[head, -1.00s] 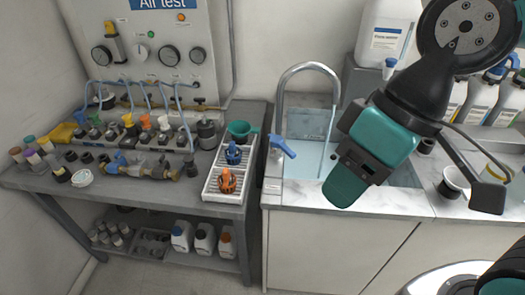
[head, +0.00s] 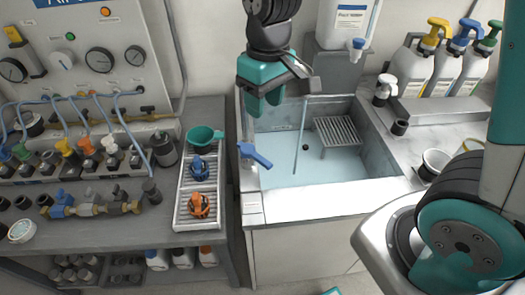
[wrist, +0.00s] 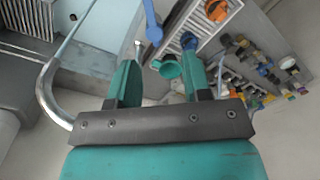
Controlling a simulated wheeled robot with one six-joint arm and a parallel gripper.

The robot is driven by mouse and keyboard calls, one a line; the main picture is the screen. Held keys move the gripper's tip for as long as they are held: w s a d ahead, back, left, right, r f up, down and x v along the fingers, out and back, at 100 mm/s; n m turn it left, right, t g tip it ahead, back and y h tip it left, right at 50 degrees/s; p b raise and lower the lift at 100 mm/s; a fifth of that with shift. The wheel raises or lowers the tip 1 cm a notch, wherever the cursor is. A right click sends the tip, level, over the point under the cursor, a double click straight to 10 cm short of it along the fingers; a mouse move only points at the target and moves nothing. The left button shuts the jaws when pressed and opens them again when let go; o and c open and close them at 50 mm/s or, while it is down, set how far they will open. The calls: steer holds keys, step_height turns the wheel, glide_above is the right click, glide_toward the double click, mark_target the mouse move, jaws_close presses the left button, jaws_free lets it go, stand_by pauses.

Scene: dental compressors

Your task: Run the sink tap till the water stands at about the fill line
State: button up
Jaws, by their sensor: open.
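The sink (head: 375,150) holds clear pale-blue water (head: 310,170). A thin stream (head: 300,135) falls into it in the head view; it also shows in the wrist view (wrist: 75,32). The steel tap spout (wrist: 47,90) curves at the left of the wrist view; my gripper hides most of it in the head view. The blue tap lever (head: 255,155) slants at the sink's left edge; it also shows in the wrist view (wrist: 152,24). My gripper (head: 263,106) is open and empty above the sink's back left corner, apart from the lever. I cannot make out the fill line.
A slotted rack (head: 338,130) stands in the sink. A white tray (head: 181,210) with blue and orange parts and a green funnel (head: 203,137) lie left of the lever. A white canister (head: 347,22) and pump bottles (head: 412,68) stand behind and right.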

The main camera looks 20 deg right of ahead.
mark_target(263, 160)
steer(key=shift+h, duration=0.3)
steer(key=f, duration=0.6)
steer(key=w+f+p, duration=0.1)
steer(key=f, duration=0.5)
steer(key=w+f+p, duration=0.1)
steer(key=f, duration=0.5)
steer(key=shift+d+f, duration=0.35)
steer(key=shift+f, duration=0.05)
jaws_close()
